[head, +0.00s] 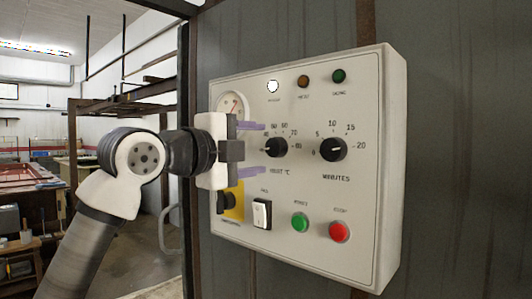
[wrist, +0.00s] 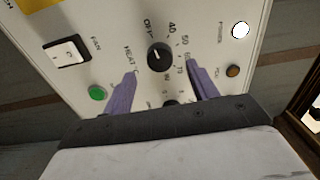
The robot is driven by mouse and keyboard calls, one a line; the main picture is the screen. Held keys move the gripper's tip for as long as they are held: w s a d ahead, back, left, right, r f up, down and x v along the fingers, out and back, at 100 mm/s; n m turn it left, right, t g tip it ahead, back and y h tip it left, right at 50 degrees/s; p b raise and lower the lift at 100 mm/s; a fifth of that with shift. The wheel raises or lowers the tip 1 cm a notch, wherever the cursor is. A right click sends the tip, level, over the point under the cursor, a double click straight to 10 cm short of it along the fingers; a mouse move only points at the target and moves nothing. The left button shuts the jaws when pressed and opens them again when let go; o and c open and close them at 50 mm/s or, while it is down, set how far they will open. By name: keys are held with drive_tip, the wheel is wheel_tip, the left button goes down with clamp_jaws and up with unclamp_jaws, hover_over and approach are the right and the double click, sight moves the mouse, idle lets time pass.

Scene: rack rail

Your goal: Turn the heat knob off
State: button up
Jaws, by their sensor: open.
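The heat knob (head: 276,147) is a round black dial with a small white mark, on a white control panel (head: 375,110). Its scale carries numbers from 40 to 80, and OFF is printed beside it in the wrist view. In the wrist view the heat knob (wrist: 160,57) shows between and slightly beyond my purple fingertips. Which label its mark points to is hard to tell. My gripper (head: 258,149) is open in front of the panel, one finger above the knob and one below in the head view. In the wrist view my gripper (wrist: 161,69) is empty, its fingers apart from the knob.
A minutes knob (head: 333,149) sits right of the heat knob. Below are a white rocker switch (head: 262,213), a green button (head: 300,222) and a red button (head: 340,231). A lit white lamp (head: 272,87) is above. A gauge (head: 232,104) is partly hidden behind my gripper.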

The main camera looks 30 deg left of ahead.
drive_tip(key=s+a+b, duration=0.1)
drive_tip(key=s, duration=0.8)
drive_tip(key=shift+s+a, duration=0.15)
drive_tip(key=shift+s, duration=0.1)
